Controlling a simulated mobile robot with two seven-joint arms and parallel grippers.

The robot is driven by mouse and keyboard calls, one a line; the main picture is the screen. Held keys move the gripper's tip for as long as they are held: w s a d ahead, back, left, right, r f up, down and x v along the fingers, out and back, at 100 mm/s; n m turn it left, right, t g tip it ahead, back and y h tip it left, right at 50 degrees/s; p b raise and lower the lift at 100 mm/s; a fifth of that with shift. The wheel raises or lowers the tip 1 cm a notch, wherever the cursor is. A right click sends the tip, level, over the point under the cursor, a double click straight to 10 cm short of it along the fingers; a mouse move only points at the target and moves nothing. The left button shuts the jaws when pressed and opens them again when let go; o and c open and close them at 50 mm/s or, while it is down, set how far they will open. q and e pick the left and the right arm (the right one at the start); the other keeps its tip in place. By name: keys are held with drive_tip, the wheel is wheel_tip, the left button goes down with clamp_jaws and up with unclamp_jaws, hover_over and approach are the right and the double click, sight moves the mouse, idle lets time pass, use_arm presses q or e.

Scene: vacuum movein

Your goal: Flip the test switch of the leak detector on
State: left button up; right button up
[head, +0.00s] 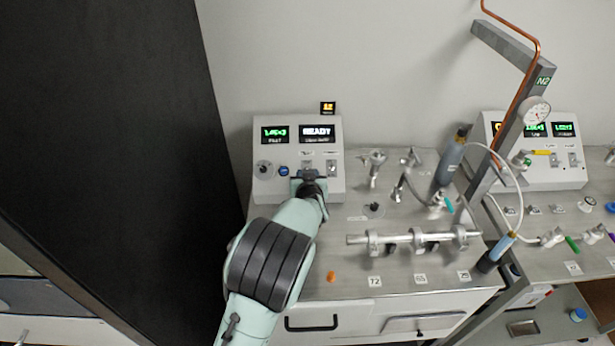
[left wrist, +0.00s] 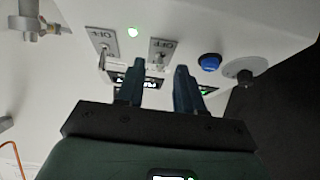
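The leak detector (head: 255,150) is a pale console with a sloped front and two lit displays, one reading READY (head: 317,133). Two toggle switches on plates marked OFF show in the left wrist view: one in line with the gap between my fingers (left wrist: 160,50), one further left (left wrist: 103,42). I cannot read which is the test switch. The right-hand switch (head: 332,168) shows in the head view; the other is partly hidden by my gripper. My left gripper (head: 306,174) is at the panel, fingers apart and empty (left wrist: 158,85). My right gripper is not in view.
A blue button (head: 284,171) and a grey knob (head: 263,168) sit left of the switches. Valves and a metal manifold (head: 415,238) stand on the bench to the right. A dark panel (head: 110,150) rises at the left. A second console (head: 540,175) is at the right.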

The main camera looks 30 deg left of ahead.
use_arm(q)
drive_tip(key=shift+w+a+f, duration=0.2)
drive_tip(key=shift+w+a, duration=0.05)
drive_tip(key=shift+w, duration=0.15)
clamp_jaws()
drive_tip(key=shift+r+p, duration=0.25)
drive_tip(key=shift+p, duration=0.1)
drive_tip(key=shift+w+a+r+g+h+p, duration=0.1)
drive_tip(key=shift+w+r+g+h+p, duration=0.15)
drive_tip(key=shift+g+p, duration=0.35)
drive_tip(key=shift+w+a+r+g+h+p, duration=0.15)
drive_tip(key=shift+r+g+h+p, duration=0.2)
drive_tip(key=shift+g+p, duration=0.2)
drive_tip(key=shift+w+g, duration=0.1)
drive_tip(key=shift+g, duration=0.25)
drive_tip(key=g+h, duration=0.1)
drive_tip(key=a+r+g+h, duration=0.1)
drive_tip(key=shift+w+g, duration=0.3)
drive_tip(key=shift+w, duration=0.1)
drive_tip(key=shift+w+a+r+g+h, duration=0.1)
drive_tip(key=shift+w+g+h, duration=0.15)
drive_tip(key=shift+g+h, duration=0.35)
drive_tip(key=shift+w+a+r+g+h, duration=0.1)
drive_tip(key=shift+w+g+h, duration=0.2)
drive_tip(key=shift+g, duration=0.5)
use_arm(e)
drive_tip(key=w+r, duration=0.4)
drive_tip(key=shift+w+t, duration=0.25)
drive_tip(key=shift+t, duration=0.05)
